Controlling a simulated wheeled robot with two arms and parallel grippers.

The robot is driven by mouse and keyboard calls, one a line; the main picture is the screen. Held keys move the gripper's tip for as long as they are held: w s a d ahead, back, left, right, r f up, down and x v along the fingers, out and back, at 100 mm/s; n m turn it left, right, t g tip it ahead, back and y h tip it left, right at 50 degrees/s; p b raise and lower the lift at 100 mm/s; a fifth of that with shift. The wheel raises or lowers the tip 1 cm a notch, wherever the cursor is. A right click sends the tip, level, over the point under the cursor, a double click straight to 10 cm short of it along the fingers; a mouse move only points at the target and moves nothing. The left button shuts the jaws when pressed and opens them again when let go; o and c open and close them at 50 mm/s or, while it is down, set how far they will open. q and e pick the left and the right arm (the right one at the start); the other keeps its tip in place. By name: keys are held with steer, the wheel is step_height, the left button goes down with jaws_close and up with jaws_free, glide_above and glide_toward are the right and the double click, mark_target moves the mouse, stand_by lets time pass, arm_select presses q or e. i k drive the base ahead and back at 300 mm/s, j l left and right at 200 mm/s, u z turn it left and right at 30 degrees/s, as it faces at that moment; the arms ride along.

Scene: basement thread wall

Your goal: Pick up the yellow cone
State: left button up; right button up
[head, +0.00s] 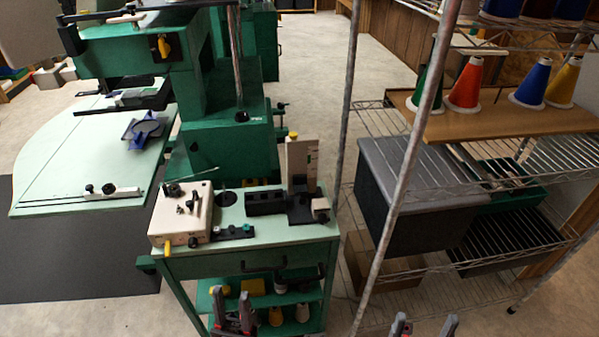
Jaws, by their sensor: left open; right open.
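The yellow cone (564,84) stands upright with its white base on a wooden board (500,122) on the wire shelf at the right. It is the rightmost of a row with a blue cone (531,83), a red cone (467,84) and a green cone (427,88), which a shelf post partly hides. My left gripper (232,305) is open and empty at the bottom edge, in front of the green cart. My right gripper (424,326) is open and empty at the bottom edge, well below and left of the yellow cone.
A green cart (270,238) with tools is left of the shelving. Small yellowish spools (275,316) sit low in the cart.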

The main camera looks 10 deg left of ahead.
mark_target(276, 317)
steer(key=l+u, duration=0.7)
steer(key=k+l+u, duration=0.15)
steer(key=l+u, duration=0.2)
